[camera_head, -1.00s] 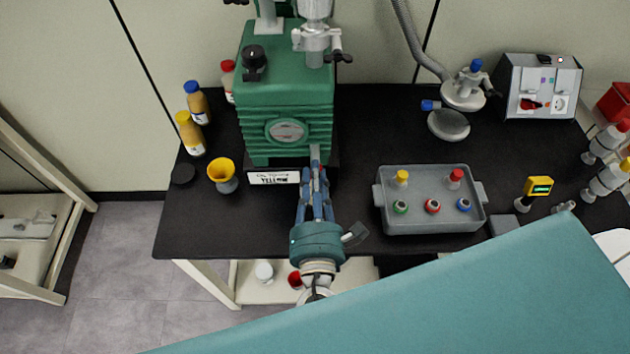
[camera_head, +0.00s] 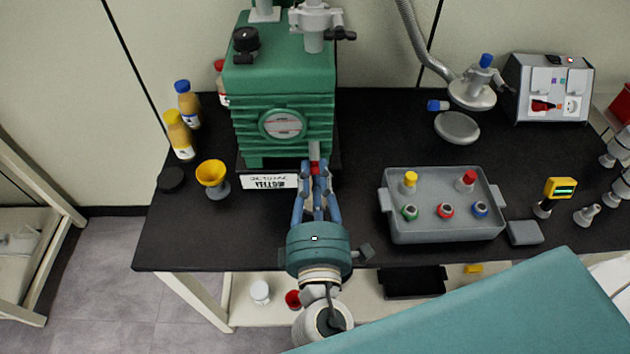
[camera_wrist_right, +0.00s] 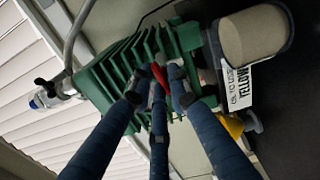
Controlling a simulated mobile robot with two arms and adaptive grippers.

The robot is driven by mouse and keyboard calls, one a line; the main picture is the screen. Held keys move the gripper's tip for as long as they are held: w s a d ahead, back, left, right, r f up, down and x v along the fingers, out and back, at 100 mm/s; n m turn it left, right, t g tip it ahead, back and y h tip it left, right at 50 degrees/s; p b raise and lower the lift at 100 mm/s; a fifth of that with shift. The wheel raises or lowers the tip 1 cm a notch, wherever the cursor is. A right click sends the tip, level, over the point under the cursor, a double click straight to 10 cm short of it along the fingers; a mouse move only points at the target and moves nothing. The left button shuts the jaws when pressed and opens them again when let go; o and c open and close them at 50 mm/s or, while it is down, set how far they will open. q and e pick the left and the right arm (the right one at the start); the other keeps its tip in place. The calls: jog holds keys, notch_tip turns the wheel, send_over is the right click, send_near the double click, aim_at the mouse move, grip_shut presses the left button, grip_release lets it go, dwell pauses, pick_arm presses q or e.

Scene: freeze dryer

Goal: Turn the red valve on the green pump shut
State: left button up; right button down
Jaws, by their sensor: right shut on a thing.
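The green pump (camera_head: 285,95) stands on the black table at the back left, with a round gauge on its front. It also shows in the right wrist view (camera_wrist_right: 117,70). The red valve (camera_head: 315,168) is low on the pump's front, on a grey outlet. It shows as a red piece in the right wrist view (camera_wrist_right: 159,76). My right gripper (camera_head: 315,178) reaches in from the front with its blue fingers closed around the red valve, hiding part of it. In the right wrist view the fingertips (camera_wrist_right: 158,90) surround the red piece. My left gripper is not in view.
A yellow cup (camera_head: 212,176) and bottles (camera_head: 178,135) stand left of the pump. A grey tray (camera_head: 445,232) with several coloured caps sits to the right of my right gripper. A power box (camera_head: 548,88) is at the back right. A teal surface crosses the lower right.

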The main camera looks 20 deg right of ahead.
jog(key=shift+r+m+b, duration=0.2)
jog(key=shift+m+b, duration=0.25)
jog(key=shift+m, duration=0.15)
jog(key=shift+r, duration=0.1)
jog(key=c, duration=1.8)
grip_release()
jog(key=shift+d, duration=0.1)
jog(key=shift+o, duration=0.2)
jog(key=shift+s+f, duration=0.2)
jog(key=v, duration=1.1)
jog(key=shift+s, duration=0.35)
jog(key=shift+r, duration=0.1)
